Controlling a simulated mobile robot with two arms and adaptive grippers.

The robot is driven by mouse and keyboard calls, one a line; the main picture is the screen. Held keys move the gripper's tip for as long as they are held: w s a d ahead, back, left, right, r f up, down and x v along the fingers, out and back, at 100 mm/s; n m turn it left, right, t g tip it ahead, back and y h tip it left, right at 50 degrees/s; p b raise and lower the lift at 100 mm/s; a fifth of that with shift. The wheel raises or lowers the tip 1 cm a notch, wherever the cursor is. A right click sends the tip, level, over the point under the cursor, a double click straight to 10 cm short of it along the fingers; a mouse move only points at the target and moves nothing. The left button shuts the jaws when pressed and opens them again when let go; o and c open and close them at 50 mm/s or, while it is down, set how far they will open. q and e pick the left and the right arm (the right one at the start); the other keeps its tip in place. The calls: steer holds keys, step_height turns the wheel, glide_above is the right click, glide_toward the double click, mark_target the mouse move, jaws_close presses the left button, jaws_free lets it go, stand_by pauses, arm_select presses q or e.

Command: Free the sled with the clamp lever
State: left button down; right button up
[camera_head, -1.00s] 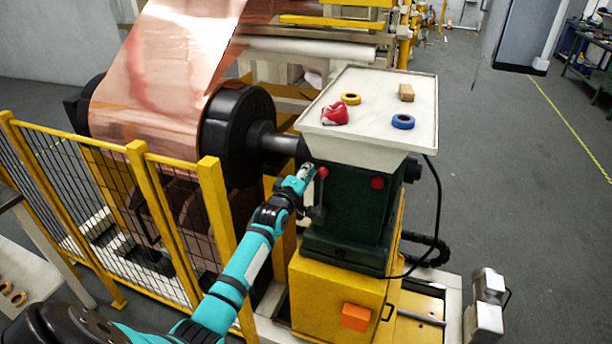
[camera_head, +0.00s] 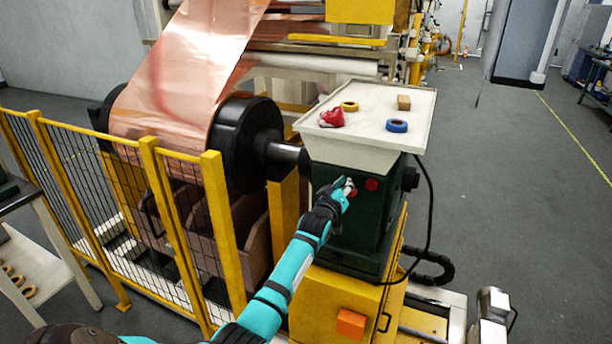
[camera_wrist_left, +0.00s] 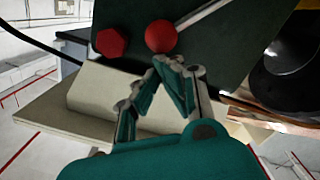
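The clamp lever's red ball knob (camera_head: 352,192) is at the front of the dark green housing (camera_head: 375,225), just left of a red hexagonal knob (camera_head: 372,184). My left gripper (camera_head: 347,186) is right at the ball knob and partly covers the lever. In the left wrist view the ball knob (camera_wrist_left: 160,33) is just beyond the fingertips, with its rod (camera_wrist_left: 207,14) running to the upper right. The fingertips (camera_wrist_left: 156,68) are close together with nothing visible between them; whether they touch the knob is unclear. The sled under the yellow base (camera_head: 345,300) is partly visible. My right gripper is out of view.
A white tray top (camera_head: 370,104) on the housing holds a red cloth, two tape rolls and a small block. The copper roll (camera_head: 165,110) and yellow fence (camera_head: 130,215) stand to the left. A black cable (camera_head: 431,215) hangs on the right. Open floor is farther right.

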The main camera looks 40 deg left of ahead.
arm_select(q)
steer(key=w+d+f+m+b, duration=0.1)
steer(key=d+f+m+b, duration=0.5)
steer(key=f, duration=0.3)
steer(key=shift+w+d+m+y+b, duration=0.3)
steer(key=shift+w+d+b, duration=0.05)
steer(key=shift+d+b, duration=0.25)
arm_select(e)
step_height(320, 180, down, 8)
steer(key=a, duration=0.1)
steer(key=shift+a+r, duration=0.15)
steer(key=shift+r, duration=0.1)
arm_select(q)
steer(key=shift+f, duration=0.1)
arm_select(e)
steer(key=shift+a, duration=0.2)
